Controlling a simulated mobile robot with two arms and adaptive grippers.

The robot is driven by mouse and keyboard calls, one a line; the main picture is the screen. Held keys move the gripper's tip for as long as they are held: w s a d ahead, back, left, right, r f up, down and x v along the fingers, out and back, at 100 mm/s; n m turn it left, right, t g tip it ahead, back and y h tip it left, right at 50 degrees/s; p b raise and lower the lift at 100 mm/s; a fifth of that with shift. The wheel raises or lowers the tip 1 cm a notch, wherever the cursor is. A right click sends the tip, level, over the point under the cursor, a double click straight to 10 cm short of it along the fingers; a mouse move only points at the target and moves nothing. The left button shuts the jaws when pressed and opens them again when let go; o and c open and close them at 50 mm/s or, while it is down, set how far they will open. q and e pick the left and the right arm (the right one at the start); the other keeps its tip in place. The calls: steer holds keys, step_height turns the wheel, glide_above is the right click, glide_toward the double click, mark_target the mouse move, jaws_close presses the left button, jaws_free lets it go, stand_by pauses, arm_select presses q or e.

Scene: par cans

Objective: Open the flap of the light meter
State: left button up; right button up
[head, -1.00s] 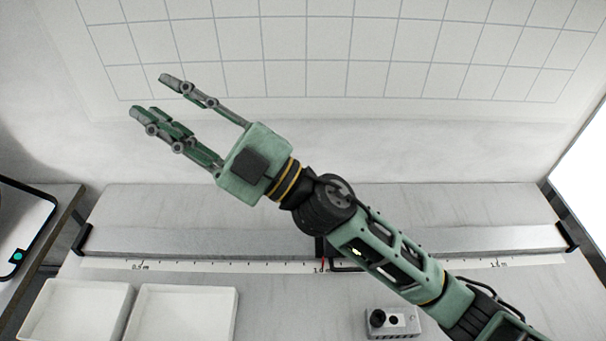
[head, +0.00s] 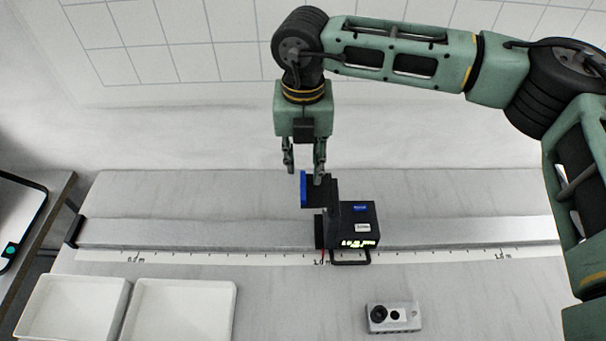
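The light meter appears to be the black box (head: 352,222) with a lit display, standing on the rail at the middle of the bench. A blue-edged plate (head: 303,187), seemingly its flap, stands upright at its upper left. My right gripper (head: 304,172) hangs pointing down over that plate. Its fingers are apart, one to each side of the plate's top; the right fingertip overlaps the black part behind the blue edge. I cannot tell whether it touches. My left gripper is not in view.
A silver rail (head: 200,232) with a scale strip runs across the bench. Two white trays (head: 180,283) stand at the front left. A small grey device (head: 393,316) with black knobs lies at the front. A tablet-like screen (head: 15,220) is at the far left. My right arm crosses the upper right.

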mark_target(303, 185)
step_height(303, 185, down, 5)
steer(key=shift+f+p, duration=0.1)
steer(key=shift+p, duration=0.75)
steer(key=shift+f, duration=0.45)
steer(key=shift+a, duration=0.1)
steer(key=shift+c, duration=0.3)
jaws_close()
